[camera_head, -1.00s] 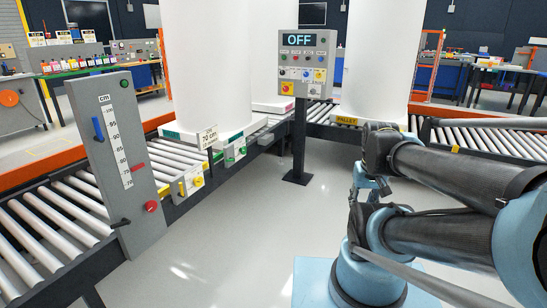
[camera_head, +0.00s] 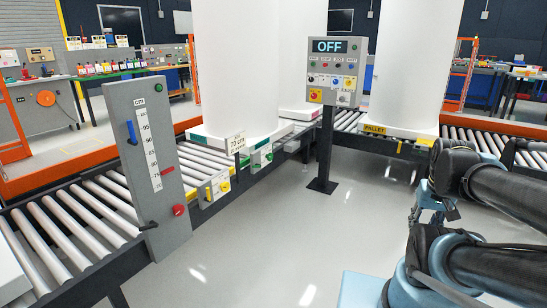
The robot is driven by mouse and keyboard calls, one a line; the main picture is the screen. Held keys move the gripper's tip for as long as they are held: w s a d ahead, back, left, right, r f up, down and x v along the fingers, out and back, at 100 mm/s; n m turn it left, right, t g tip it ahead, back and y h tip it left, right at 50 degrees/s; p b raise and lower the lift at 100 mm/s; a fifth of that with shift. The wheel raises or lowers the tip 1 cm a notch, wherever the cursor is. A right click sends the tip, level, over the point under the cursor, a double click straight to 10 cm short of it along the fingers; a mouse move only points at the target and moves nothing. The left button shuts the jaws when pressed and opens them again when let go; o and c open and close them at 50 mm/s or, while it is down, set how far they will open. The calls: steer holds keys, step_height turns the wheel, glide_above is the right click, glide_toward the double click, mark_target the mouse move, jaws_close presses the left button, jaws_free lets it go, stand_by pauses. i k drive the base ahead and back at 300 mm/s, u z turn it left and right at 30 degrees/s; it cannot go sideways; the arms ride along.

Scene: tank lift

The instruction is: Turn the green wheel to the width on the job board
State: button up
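A small green unit (camera_head: 261,155) sits on the conveyor's front rail; I take it for the green wheel's mount, but the wheel is too small to make out. A white job sign (camera_head: 237,143) just left of it appears to read 70 cm. A tall grey panel (camera_head: 148,150) at the left carries a cm scale (camera_head: 148,145), with a blue marker (camera_head: 131,132) near its upper part and a red marker (camera_head: 166,170) lower down. My gripper (camera_head: 428,212) is at the right, partly hidden by my arm and well away from the green unit; its fingers are unclear.
A yellow-marked unit (camera_head: 219,186) sits on the rail left of the green one. A control post (camera_head: 336,70) showing OFF stands centre. Large white tanks (camera_head: 237,65) rest on the roller conveyor (camera_head: 60,215). The grey floor (camera_head: 260,240) in front is clear.

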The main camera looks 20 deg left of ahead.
mark_target(269, 156)
steer(key=z, duration=0.05)
steer(key=i, duration=1.1)
steer(key=z, duration=0.15)
